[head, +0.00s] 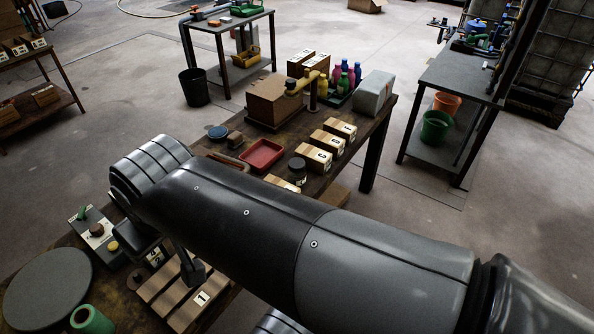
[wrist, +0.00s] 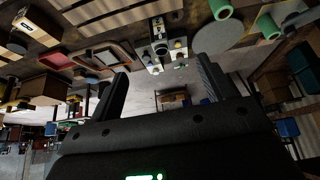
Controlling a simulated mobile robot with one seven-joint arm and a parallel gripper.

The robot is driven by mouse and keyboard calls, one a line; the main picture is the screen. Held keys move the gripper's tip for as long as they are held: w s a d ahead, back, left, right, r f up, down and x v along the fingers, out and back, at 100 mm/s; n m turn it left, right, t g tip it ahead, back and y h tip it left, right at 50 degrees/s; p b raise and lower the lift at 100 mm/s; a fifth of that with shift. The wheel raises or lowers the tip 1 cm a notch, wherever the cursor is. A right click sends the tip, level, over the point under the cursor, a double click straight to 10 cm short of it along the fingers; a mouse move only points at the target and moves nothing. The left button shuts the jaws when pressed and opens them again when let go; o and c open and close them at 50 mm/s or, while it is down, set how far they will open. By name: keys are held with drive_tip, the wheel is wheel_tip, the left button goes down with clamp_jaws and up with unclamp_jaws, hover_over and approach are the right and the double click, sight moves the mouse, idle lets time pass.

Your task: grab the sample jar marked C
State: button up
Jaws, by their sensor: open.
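A small dark jar (head: 297,168) stands on the wooden workbench (head: 345,172), beside a row of labelled wooden boxes. I cannot read a letter C on it, so I cannot tell whether it is the sample jar marked C. My gripper (wrist: 161,80) shows in the wrist view with its two black fingers spread wide and nothing between them. In the head view my arm crosses the bench, hides part of it and mostly hides the gripper. The gripper is over the near left part of the bench, well apart from the dark jar.
Labelled wooden boxes (head: 327,141), a red tray (head: 262,155), a cardboard box (head: 270,100) and coloured bottles (head: 337,78) crowd the bench's far part. A control panel (head: 97,233), a grey disc (head: 48,289) and a green roll (head: 92,320) lie nearer.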

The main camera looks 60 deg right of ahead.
drive_tip(key=shift+o, duration=0.3)
drive_tip(key=shift+o, duration=0.9)
